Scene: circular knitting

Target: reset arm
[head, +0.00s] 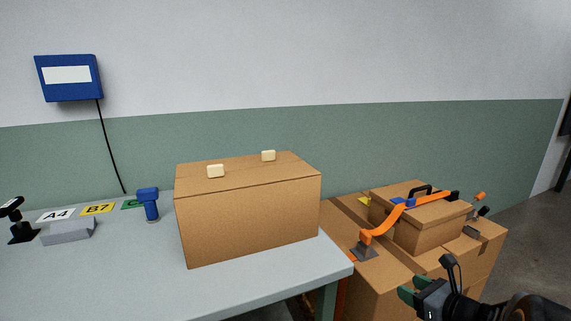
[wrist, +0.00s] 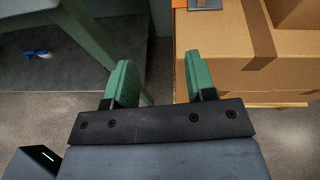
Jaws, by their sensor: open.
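My gripper (head: 408,290) is at the lower right of the head view, to the right of the grey table and in front of the stacked cartons. In the wrist view my gripper (wrist: 160,82) has two green fingers standing wide apart with nothing between them. It is open and empty. It points down past the table's side, with floor and a carton edge beyond. My arm runs out of the head view at the bottom right corner.
A large carton (head: 250,212) with two cream blocks on top stands on the grey table (head: 120,285). A blue handheld device (head: 149,204) and label cards stand at left. Open floor (head: 530,250) lies far right.

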